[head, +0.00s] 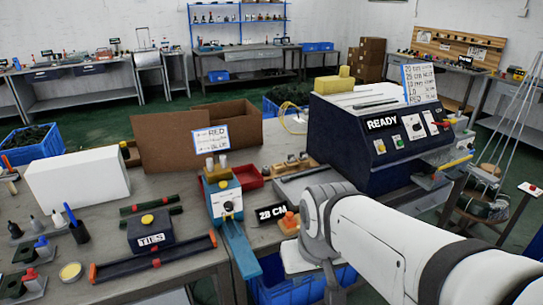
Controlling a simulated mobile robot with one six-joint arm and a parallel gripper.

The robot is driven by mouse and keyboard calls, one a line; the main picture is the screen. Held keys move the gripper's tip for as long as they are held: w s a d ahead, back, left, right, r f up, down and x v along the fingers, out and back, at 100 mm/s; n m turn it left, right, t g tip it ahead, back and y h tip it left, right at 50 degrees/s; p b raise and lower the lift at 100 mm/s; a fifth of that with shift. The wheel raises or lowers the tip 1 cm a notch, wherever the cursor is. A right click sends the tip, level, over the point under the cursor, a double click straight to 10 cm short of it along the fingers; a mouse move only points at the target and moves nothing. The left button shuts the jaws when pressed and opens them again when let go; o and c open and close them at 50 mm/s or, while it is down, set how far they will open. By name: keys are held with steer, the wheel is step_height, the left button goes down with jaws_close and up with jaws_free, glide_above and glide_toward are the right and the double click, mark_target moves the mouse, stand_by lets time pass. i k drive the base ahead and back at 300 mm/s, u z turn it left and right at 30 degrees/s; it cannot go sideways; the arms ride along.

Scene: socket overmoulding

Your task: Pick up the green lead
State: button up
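I cannot make out a single green lead for certain. A tangle of dark green, lead-like strands (28,136) fills a blue crate (50,147) on the floor at the left. More greenish strands (290,95) lie in another blue crate behind the navy machine. A dark green bundle (486,208) sits low under hanging cords at the right. My white arm reaches in from the lower right across the bench, and its wrist bends down near the bench's front edge. My gripper does not show, so whether it holds anything is hidden.
The navy machine marked READY (375,140) stands behind my arm. A blue press (223,198), a "28 CM" sign (271,212) and an orange-topped block (289,222) are close to my wrist. A TIES box (151,232) and white box (78,183) stand left. A blue crate (285,288) is below.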

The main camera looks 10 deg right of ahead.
mark_target(287, 179)
steer(key=i, duration=0.9)
steer(key=u, duration=0.05)
